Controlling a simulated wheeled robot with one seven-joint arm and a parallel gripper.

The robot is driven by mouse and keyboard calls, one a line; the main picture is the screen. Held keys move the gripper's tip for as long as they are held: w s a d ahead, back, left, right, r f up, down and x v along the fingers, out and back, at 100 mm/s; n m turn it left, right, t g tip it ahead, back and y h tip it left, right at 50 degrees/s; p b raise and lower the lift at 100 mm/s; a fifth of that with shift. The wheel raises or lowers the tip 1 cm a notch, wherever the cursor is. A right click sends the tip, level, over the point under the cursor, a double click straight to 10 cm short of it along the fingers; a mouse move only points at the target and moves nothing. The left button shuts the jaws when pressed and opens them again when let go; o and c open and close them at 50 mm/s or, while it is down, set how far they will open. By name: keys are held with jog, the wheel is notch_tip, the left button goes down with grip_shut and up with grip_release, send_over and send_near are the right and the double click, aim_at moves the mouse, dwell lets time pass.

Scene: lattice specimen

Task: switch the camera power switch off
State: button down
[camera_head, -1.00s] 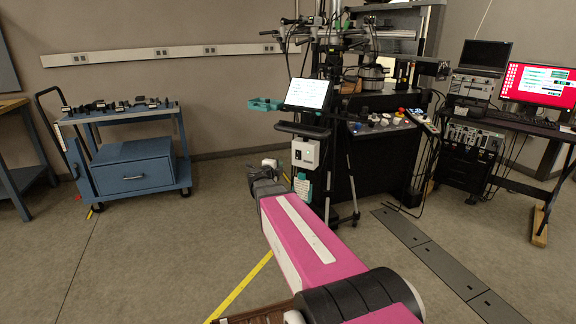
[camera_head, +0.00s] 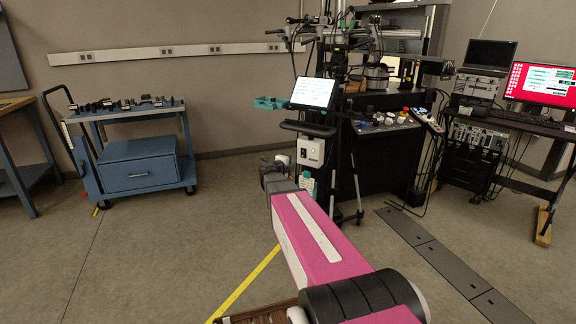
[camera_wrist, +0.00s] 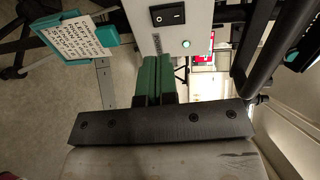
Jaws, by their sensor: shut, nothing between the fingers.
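The camera power switch (camera_wrist: 167,14) is a black rocker on a white box, at the top of the wrist view. A small green light (camera_wrist: 186,44) glows below it on the same face. In the head view the white box (camera_head: 311,152) hangs under the tablet on the black stand. My gripper (camera_wrist: 154,62) shows in the wrist view as two green fingers shut together, empty. Their tips lie just below the switch in the picture, over the lower part of the box; I cannot tell whether they touch it. In the head view my arm hides the fingers.
A teal-edged card with writing (camera_wrist: 80,38) hangs left of the box. A black tube (camera_wrist: 280,50) of the stand runs close on the right. The tablet (camera_head: 313,93) is above the box. A blue cart (camera_head: 138,170) stands left, with clear floor between.

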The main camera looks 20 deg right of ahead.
aim_at(303, 156)
jog(key=x, duration=0.9)
